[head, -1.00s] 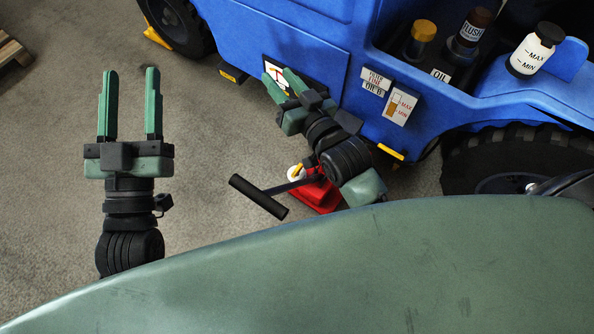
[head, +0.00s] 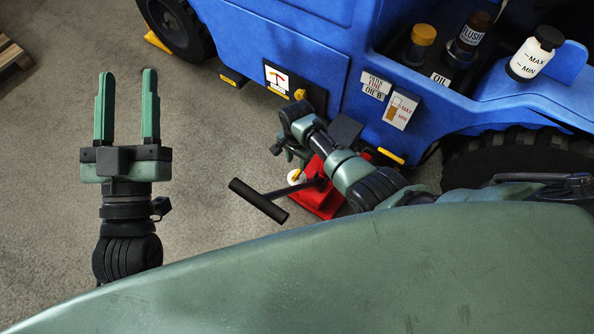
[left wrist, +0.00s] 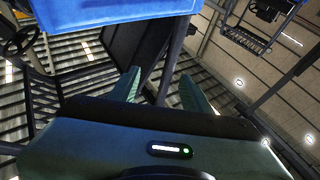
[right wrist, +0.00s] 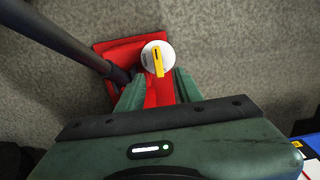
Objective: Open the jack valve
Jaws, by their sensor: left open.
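The red jack (head: 318,203) stands on the floor beside the blue vehicle. Its valve is a white disc with a yellow lever (right wrist: 158,58), which also shows at the jack's left edge in the head view (head: 294,177). My right gripper (right wrist: 159,78) is open and points down at the jack. The valve lies just beyond its fingertips, roughly in line with the gap; I see no contact. In the head view the right gripper's fingers are partly hidden by its wrist. My left gripper (head: 127,75) is open and empty over bare floor at the left.
The jack's black T-handle (head: 258,200) sticks out to the left, close to my right gripper; its bar also crosses the right wrist view (right wrist: 62,38). The blue vehicle (head: 290,40) stands behind, with a yellow wheel chock (head: 157,40).

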